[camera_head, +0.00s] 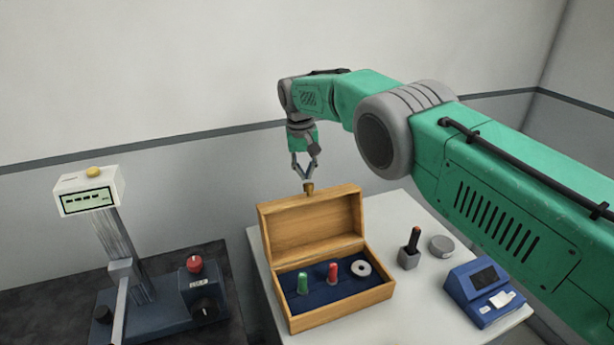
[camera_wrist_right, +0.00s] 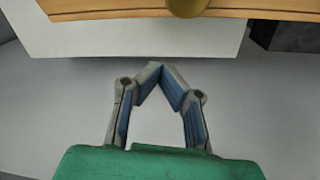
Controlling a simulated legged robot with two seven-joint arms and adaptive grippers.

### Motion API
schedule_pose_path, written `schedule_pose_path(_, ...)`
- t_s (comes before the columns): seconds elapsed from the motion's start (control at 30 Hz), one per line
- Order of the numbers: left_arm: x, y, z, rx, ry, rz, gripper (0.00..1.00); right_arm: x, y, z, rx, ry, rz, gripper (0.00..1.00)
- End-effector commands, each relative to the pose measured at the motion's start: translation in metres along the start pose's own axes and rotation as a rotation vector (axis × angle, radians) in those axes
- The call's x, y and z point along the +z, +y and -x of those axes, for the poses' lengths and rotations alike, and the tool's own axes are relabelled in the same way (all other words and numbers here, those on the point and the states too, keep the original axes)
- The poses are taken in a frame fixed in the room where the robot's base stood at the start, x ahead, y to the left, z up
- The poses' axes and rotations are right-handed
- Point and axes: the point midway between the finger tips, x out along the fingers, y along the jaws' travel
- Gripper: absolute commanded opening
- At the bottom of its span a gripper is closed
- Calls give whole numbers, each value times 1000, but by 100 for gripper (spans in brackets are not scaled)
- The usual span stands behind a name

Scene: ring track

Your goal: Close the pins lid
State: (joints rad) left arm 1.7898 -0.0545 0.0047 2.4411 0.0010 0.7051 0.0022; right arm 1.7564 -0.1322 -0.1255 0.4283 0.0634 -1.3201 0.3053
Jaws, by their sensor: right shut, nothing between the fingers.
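A wooden box (camera_head: 340,318) stands on the white table with its lid (camera_head: 312,225) raised, tilted upright at the back. A small brass knob (camera_head: 308,187) sits at the lid's top edge. Inside, on dark blue lining, are a green pin (camera_head: 302,284), a red pin (camera_head: 333,272) and a white ring (camera_head: 361,268). My right gripper (camera_head: 306,178) is shut and empty, just above and behind the knob. In the right wrist view my gripper (camera_wrist_right: 158,68) has its fingertips together, apart from the lid's edge (camera_wrist_right: 120,12) and the knob (camera_wrist_right: 187,6). My left gripper is not in view.
On the white table (camera_head: 405,310), right of the box, are a grey holder with a dark, orange-tipped stick (camera_head: 411,250), a round grey tin (camera_head: 441,245) and a blue device (camera_head: 483,290). A measuring instrument (camera_head: 125,265) stands on the dark bench at left.

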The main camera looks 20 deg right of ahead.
Motion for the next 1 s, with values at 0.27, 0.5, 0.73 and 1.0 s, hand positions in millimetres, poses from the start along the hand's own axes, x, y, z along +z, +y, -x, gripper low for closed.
schedule_pose_path(0.27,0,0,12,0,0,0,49,16,1,8,1,-1,-1,0)
schedule_pose_path(0.5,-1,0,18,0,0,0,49,31,1,12,1,1,1,0)
schedule_pose_path(0.73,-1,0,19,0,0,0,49,37,1,13,1,1,0,0)
schedule_pose_path(1.0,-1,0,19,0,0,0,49,37,1,12,1,1,0,0)
